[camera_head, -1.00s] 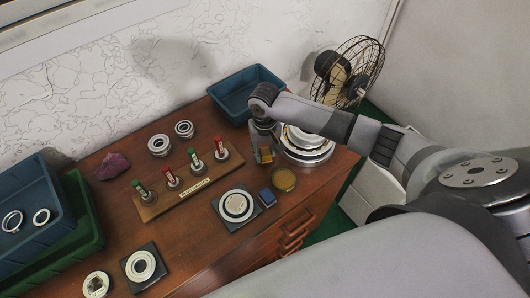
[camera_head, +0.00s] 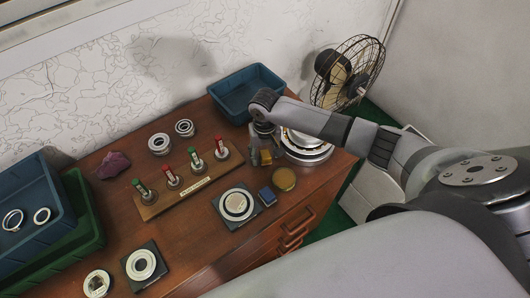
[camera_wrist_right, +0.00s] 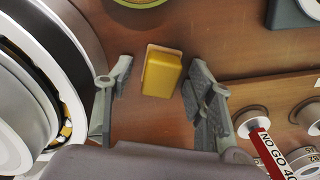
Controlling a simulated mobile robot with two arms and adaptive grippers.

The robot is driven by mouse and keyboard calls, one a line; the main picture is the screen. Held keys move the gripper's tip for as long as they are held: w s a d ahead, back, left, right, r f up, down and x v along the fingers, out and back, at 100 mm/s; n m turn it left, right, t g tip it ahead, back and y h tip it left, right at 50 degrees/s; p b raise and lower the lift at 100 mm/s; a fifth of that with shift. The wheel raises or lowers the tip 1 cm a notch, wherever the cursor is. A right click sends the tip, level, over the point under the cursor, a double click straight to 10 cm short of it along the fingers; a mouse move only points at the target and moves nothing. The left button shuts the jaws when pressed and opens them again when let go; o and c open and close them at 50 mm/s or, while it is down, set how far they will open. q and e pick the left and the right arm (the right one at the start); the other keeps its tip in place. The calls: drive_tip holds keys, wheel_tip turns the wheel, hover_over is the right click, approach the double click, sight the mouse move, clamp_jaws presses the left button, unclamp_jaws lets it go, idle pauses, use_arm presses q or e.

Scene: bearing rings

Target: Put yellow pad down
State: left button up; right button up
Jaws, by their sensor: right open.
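The yellow pad (camera_head: 266,157) is on the brown table top, left of the stacked metal rings. In the right wrist view the yellow pad (camera_wrist_right: 162,72) is a yellow block with a paler edge, with a gap to the finger on each side. My right gripper (camera_head: 265,153) is open around it, its fingers spread to either side and not touching it. The right gripper's fingers also show in the wrist view (camera_wrist_right: 161,68). My right arm partly covers the rings. My left gripper is not in view.
A blue pad (camera_head: 267,196) and a round yellow-brown dish (camera_head: 284,179) lie in front. The ring stack (camera_head: 308,155) stands close on the right. A wooden gauge stand (camera_head: 190,190) with red and green plugs is on the left. A blue bin (camera_head: 233,94) is behind.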

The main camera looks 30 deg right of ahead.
sight(265, 153)
wheel_tip(265, 153, up, 12)
drive_tip(key=shift+r+b, duration=0.15)
drive_tip(key=shift+b, duration=0.3)
idle(0.6)
